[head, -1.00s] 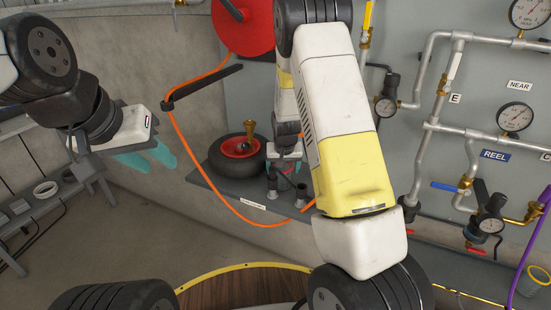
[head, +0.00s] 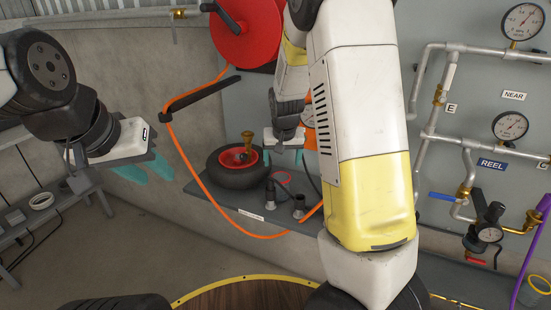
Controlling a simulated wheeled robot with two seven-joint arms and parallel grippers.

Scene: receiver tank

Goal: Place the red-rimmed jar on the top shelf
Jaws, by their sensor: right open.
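What looks like the red-rimmed jar (head: 281,178) stands on the grey wall ledge (head: 225,202); only its thin red rim shows clearly, and its body is hard to make out. My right gripper (head: 284,157) is above the rim, apart from it, with its two teal fingers spread and nothing between them. My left gripper (head: 146,172) hangs at the left, far from the jar, with its teal fingers apart and empty. I cannot tell which surface is the top shelf.
A black wheel with a red hub (head: 238,168), a brass fitting (head: 248,142) and small dark fittings (head: 299,207) crowd the ledge. An orange hose (head: 205,190) loops in front. A grey rack (head: 45,212) stands left. Pipes and gauges (head: 510,126) cover the right wall.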

